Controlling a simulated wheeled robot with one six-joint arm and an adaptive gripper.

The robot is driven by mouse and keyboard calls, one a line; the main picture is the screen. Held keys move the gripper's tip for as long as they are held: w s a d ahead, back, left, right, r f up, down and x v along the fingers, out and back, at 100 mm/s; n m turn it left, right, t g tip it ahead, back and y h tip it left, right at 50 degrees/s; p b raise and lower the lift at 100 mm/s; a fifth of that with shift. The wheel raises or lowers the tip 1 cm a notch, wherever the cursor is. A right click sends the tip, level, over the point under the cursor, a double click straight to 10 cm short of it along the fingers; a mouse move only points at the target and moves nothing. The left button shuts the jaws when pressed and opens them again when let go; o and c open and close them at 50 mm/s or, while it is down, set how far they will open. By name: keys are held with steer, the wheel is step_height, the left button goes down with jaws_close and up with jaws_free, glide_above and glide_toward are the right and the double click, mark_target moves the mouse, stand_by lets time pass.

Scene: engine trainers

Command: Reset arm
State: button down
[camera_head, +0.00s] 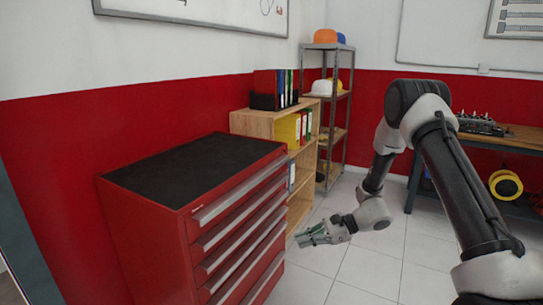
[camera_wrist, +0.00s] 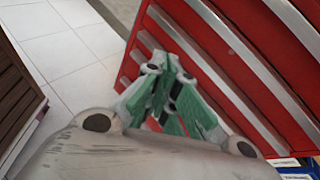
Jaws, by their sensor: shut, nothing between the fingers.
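My gripper (camera_head: 302,239) is at the end of my arm, pointing left toward the front of the red drawer cabinet (camera_head: 152,228). Its fingers are together and hold nothing. In the wrist view my gripper (camera_wrist: 172,68) shows grey links and green pads closed to a tip, with the red drawer fronts (camera_wrist: 238,58) and their silver handles behind it. I cannot tell the exact gap between the fingertips and the drawers. All the drawers look shut.
A wooden shelf (camera_head: 263,126) with binders stands behind the cabinet. A metal rack (camera_head: 328,47) with helmets is in the corner. A workbench (camera_head: 523,142) stands at the right. Open tiled floor (camera_head: 365,275) lies below my arm.

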steer(key=s+d+r+n+t+h, duration=0.2)
steer(key=s+d+r+n+h, duration=0.4)
steer(key=s+d+r, duration=0.6)
steer(key=s+d+r+n+t+h, duration=0.2)
steer(key=s+d+r+n+h, duration=0.5)
steer(key=s+d+r, duration=0.6)
steer(key=s+r+n, duration=0.2)
steer(key=s+r, duration=0.1)
steer(key=r, duration=0.2)
steer(key=shift+s+d+r+n, duration=0.2)
steer(key=shift+s+d+n, duration=0.1)
steer(key=shift+s+n, duration=0.1)
